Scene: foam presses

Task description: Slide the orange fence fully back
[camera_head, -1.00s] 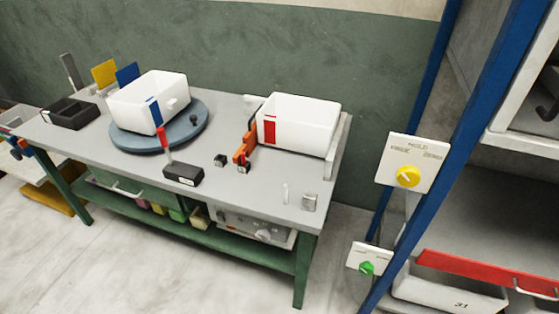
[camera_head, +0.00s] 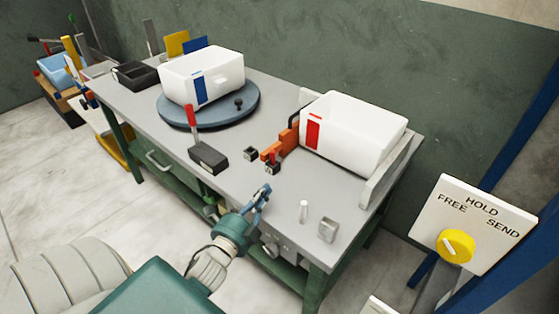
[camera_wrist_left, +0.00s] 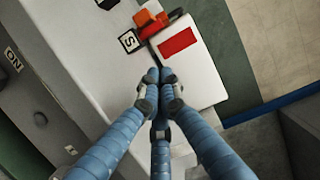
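The orange fence (camera_head: 288,140) stands on the bench along the left side of a white bin with a red label (camera_head: 350,132). In the left wrist view, part of the orange fence (camera_wrist_left: 149,18) shows at the top, beside the bin's red label. My left gripper (camera_head: 264,190) is over the bench's front edge, nearer than the fence and apart from it. In the left wrist view, its blue fingertips (camera_wrist_left: 159,76) meet with nothing seen between them. My right gripper is out of view.
A second white bin (camera_head: 203,78) sits on a blue-grey turntable (camera_head: 208,107). A black box with a red lever (camera_head: 208,158) stands in front. A white peg (camera_head: 304,211) and metal block (camera_head: 328,230) are at the near right. A dial panel (camera_head: 472,222) is at the right.

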